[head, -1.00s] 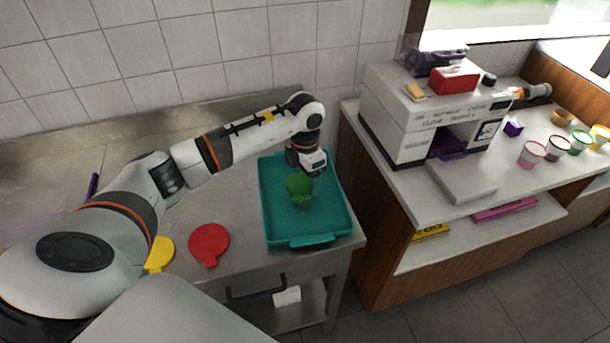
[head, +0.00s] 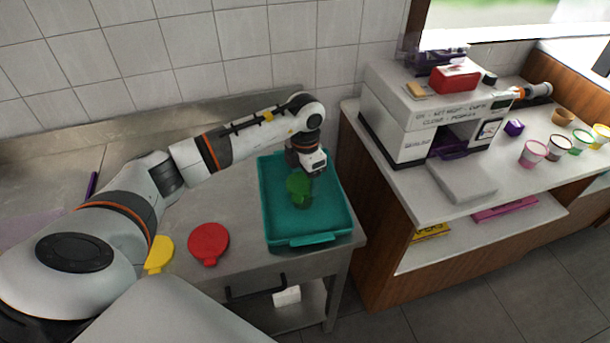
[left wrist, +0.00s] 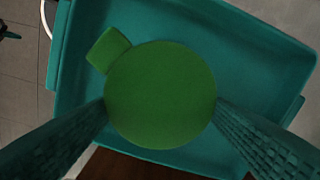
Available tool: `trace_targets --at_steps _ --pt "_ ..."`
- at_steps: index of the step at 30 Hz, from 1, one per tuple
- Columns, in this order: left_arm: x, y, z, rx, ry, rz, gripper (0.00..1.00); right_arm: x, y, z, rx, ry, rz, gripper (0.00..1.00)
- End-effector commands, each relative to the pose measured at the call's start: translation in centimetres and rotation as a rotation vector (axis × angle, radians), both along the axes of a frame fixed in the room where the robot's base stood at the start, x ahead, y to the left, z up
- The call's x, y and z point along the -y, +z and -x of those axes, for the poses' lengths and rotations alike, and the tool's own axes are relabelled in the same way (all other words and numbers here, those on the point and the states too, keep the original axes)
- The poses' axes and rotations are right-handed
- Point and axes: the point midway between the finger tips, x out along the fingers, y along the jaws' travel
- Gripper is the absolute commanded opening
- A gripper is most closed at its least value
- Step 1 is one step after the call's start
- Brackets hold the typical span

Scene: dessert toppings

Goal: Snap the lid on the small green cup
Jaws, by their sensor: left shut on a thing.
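My left gripper (head: 308,172) is over the teal tray (head: 334,226) and points down. It is shut on a round green lid (head: 298,187). In the left wrist view the lid (left wrist: 160,92) lies between the two fingers, with its square tab toward the upper left. My right gripper is not in view.
A red lid (head: 208,243) and a yellow lid (head: 159,254) lie on the metal table left of the tray. A white machine (head: 410,110) stands on the right counter, with several coloured cups beyond it.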

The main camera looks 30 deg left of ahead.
Motion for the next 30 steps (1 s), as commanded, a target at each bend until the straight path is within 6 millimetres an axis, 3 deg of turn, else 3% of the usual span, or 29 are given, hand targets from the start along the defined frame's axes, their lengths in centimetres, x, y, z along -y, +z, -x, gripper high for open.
trace_targets --at_steps 8,9,14,30 --pt "0.0 -0.02 -0.01 0.0 0.0 0.0 0.51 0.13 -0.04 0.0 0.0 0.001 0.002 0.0" --pt "0.0 -0.02 0.0 0.0 0.0 0.0 0.74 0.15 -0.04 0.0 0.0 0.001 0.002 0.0" --pt "0.0 -0.03 0.0 0.0 0.0 0.0 0.98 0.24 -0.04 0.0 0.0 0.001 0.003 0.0" --pt "0.0 0.24 -0.01 0.0 0.0 0.0 1.0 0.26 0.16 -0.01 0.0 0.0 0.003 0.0"
